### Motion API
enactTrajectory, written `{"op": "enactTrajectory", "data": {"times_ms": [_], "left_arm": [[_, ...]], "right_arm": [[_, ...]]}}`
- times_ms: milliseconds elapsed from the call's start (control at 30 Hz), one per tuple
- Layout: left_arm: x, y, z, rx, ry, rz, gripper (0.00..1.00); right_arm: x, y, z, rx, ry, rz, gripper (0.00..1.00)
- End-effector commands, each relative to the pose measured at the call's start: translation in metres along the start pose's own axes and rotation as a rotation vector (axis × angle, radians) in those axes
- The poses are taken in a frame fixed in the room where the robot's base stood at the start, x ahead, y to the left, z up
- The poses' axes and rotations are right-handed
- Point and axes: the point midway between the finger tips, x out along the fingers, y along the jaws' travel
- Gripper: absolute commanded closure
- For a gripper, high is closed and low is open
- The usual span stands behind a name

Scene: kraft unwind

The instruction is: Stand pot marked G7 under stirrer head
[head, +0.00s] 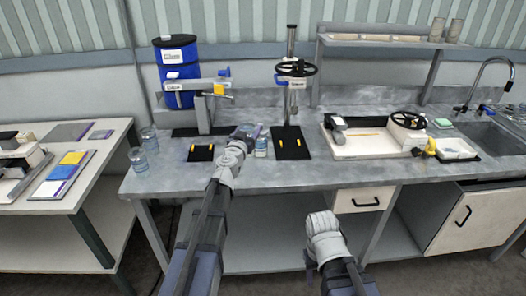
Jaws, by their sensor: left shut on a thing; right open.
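My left gripper (246,131) is over the worktop, shut on a small clear pot (261,145) with a pale blue-and-white label, partly hidden by the gripper. The label is too small to read. Two more clear pots stand at the worktop's left end, one farther back (150,138) and one nearer (138,160). A stand with a black handwheel head (296,69) rises right of the held pot, over a black base plate (291,150) with yellow marks. I cannot tell whether this is the stirrer. My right gripper (322,224) is open and low in front of the worktop; its fingertips are hard to make out.
A grey arm device (190,84) stands at back left before a blue drum (177,60). A small black pad (201,153) lies nearer. A white tray with a handwheel (365,143) and a sink (500,138) are right. The front strip of worktop is mostly clear.

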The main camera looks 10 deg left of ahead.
Motion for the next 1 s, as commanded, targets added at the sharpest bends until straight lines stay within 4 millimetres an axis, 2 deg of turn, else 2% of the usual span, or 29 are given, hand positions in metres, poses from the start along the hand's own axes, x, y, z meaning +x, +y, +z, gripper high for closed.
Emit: {"op": "enactTrajectory", "data": {"times_ms": [233,567,833,1000], "left_arm": [[0.0,0.0,0.005,0.0,0.0,0.0,1.0],[0.0,0.0,0.048,0.0,0.0,0.0,1.0],[0.0,0.0,0.052,0.0,0.0,0.0,1.0],[0.0,0.0,0.07,0.0,0.0,0.0,1.0]], "right_arm": [[0.005,-0.001,0.0,0.0,0.0,0.0,0.5],[0.048,-0.005,-0.003,0.0,0.0,0.0,0.5],[0.052,-0.005,-0.003,0.0,0.0,0.0,0.5],[0.069,-0.007,-0.004,0.0,0.0,0.0,0.5]]}}
